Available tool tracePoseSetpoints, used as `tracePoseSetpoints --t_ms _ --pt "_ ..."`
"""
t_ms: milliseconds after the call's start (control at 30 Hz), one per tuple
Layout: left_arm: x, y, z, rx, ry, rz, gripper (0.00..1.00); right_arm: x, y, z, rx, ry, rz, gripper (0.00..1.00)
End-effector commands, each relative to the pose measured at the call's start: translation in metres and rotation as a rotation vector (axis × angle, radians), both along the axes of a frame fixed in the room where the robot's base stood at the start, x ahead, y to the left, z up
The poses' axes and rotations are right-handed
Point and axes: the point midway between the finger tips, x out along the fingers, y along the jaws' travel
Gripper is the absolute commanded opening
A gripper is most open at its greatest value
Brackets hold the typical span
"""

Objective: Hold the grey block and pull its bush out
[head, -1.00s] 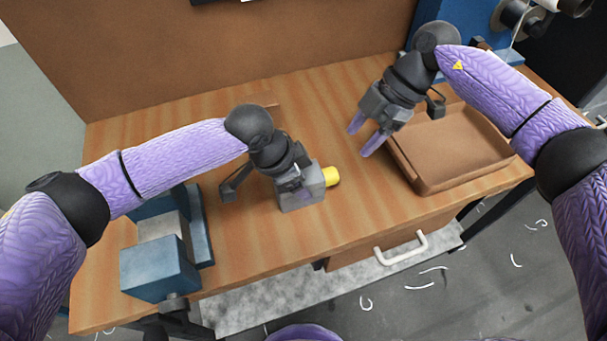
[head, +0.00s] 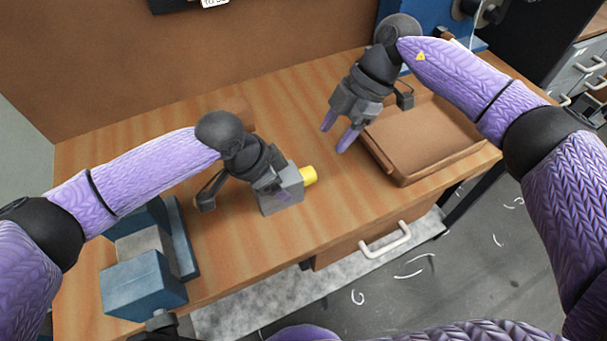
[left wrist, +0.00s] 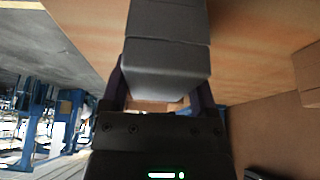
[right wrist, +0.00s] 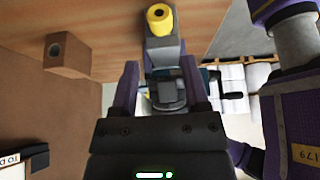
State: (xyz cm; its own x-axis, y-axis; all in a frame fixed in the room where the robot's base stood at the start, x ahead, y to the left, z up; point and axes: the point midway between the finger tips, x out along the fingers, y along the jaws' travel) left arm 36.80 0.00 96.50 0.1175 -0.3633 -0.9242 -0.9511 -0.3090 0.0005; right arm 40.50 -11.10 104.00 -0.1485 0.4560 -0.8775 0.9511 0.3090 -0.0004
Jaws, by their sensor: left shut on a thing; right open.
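The grey block (head: 283,196) is on or just above the wooden bench near its front middle; I cannot tell if it touches. My left gripper (head: 278,188) is shut on the block, which also fills the gap between the fingers in the left wrist view (left wrist: 168,65). The yellow bush (head: 308,175) sticks out of the block's right side. In the right wrist view the bush (right wrist: 160,19) shows its round end with a dark hole. My right gripper (head: 338,136) is open and empty, up and to the right of the bush, apart from it.
A brown tray (head: 405,178) stands at the right of the bench (head: 240,260). A blue vise (head: 145,285) sits at the front left. A small brown block (right wrist: 68,54) with a hole stands near the back panel. Bare bench lies between bush and tray.

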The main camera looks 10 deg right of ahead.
Motion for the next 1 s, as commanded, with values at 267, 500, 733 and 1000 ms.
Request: tracePoseSetpoints --t_ms 267,500,733,1000 --pt "0.000 0.000 0.001 -0.002 -0.001 0.000 0.00 0.000 0.000 0.000 0.000 0.000 0.000 0.82" --pt "0.000 0.000 0.001 -0.002 -0.001 0.000 0.00 -0.023 0.012 -0.002 -0.173 -0.073 0.047 0.88" --pt "0.000 0.000 0.001 -0.002 -0.001 0.000 0.00 -0.048 0.026 0.017 -0.363 -0.355 -0.028 0.88" --pt "0.000 0.000 0.001 -0.002 -0.001 0.000 0.00 -0.048 0.032 0.009 -0.378 -0.445 -0.082 0.88"
